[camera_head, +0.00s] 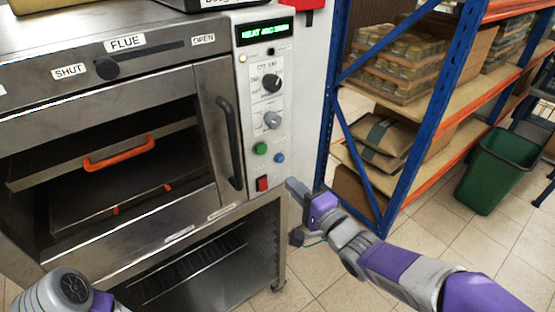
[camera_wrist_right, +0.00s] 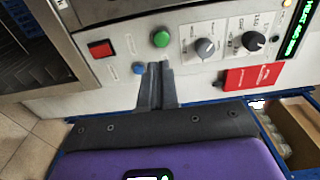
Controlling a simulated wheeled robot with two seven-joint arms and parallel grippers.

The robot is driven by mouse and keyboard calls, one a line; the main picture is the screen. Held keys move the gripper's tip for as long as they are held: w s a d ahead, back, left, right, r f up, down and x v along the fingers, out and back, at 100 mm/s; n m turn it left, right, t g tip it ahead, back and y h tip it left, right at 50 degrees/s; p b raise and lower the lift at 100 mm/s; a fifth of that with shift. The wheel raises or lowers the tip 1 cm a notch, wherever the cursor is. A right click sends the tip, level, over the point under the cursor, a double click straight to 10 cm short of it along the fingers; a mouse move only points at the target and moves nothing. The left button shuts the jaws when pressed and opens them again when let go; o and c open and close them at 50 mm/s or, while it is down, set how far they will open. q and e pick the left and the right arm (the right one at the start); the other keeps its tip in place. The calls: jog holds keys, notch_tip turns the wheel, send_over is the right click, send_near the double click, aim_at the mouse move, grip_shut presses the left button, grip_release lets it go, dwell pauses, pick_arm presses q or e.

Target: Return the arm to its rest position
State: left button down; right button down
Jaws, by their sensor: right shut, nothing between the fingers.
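My right arm comes in from the lower right. Its gripper (camera_head: 293,187) is just in front of the lower right of the oven's control panel (camera_head: 266,110), near the red square button (camera_head: 262,184). In the right wrist view the two dark fingers (camera_wrist_right: 156,75) are together with nothing between them. They point at the panel, near the green button (camera_wrist_right: 161,38) and the blue button (camera_wrist_right: 138,68). I cannot tell whether they touch it. Only a grey and purple part of my left arm shows at the bottom left; its gripper is out of view.
The steel oven (camera_head: 130,60) has an orange-handled tray (camera_head: 118,153) inside its opening and a vertical handle (camera_head: 229,143). A blue and orange shelf rack (camera_head: 435,110) with boxes stands to the right. A green bin (camera_head: 497,170) is on the tiled floor, which has free room.

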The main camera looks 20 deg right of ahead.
notch_tip(320, 180, down, 21)
jog(key=w+a+n+g+p, duration=0.1)
jog(key=a+n+g+p, duration=0.25)
jog(key=g, duration=0.35)
jog(key=s+a+f+n+g+p, duration=0.1)
jog(key=s+a+f+n+g, duration=0.2)
jog(key=s+f, duration=0.5)
jog(key=s+a+f+n+g+p, duration=0.2)
jog(key=s+f+n+g, duration=0.4)
jog(key=s+f, duration=0.3)
notch_tip(320, 180, down, 2)
jog(key=shift+s+a+f+g, duration=0.25)
jog(key=shift+a+g, duration=0.25)
jog(key=shift+a, duration=0.35)
